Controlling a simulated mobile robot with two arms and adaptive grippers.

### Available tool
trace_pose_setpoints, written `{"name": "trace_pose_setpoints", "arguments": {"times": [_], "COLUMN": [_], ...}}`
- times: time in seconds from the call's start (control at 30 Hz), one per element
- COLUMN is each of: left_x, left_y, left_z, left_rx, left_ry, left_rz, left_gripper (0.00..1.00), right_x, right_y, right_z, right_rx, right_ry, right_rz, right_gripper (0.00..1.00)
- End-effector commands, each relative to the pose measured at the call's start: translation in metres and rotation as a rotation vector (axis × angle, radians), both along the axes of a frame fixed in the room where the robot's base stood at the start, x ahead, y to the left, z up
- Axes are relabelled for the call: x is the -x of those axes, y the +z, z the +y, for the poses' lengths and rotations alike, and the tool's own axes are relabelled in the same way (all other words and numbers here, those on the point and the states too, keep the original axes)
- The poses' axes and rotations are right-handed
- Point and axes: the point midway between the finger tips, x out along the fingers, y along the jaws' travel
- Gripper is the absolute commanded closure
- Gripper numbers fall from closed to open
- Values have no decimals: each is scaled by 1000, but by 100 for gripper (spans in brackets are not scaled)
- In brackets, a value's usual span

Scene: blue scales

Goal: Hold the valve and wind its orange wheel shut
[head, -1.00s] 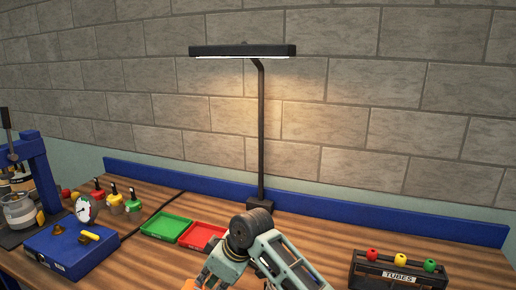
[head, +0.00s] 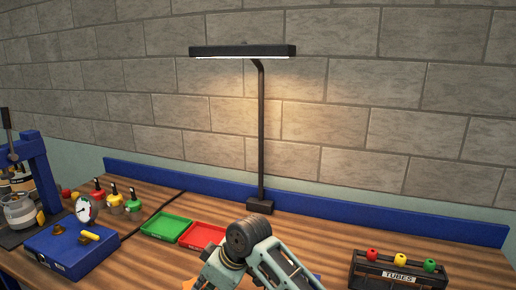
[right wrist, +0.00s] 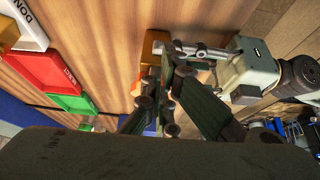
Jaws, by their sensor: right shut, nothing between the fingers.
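In the right wrist view my right gripper (right wrist: 167,110) is shut and empty, its dark fingers together in front of an orange part (right wrist: 136,86). This looks like the valve's wheel, mostly hidden behind the fingers; whether they touch it is unclear. A brass-orange piece (right wrist: 153,44), probably the valve body, shows just beyond. My left gripper (right wrist: 195,50) reaches to it from the right in that view; its grip is too hidden to judge. In the head view an arm of mine bends down at the bottom, and only a sliver of orange (head: 204,285) shows there.
Green (head: 166,226) and red (head: 203,235) trays lie on the wooden bench.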

Motion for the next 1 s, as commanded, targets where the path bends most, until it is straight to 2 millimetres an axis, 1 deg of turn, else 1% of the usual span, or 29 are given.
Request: {"name": "trace_pose_setpoints", "arguments": {"times": [0.03,0.2,0.63,0.77,1.0], "left_x": [2,2,2,1,1], "left_y": [1,1,0,0,0], "left_z": [-6,-7,-5,-4,-3], "left_rx": [-3,-3,-2,-2,-2], "left_ry": [-10,-12,-9,-7,-4], "left_rz": [-2,-3,-2,-2,-2], "left_gripper": [100,100,100,100,100], "right_x": [3,6,9,8,8], "right_y": [2,3,7,20,48], "right_z": [6,9,0,0,-1], "right_rx": [-12,-13,-10,-8,-7], "right_ry": [8,6,3,3,1], "right_rz": [-3,-6,-8,-8,-7], "right_gripper": [100,100,100,100,100]}}
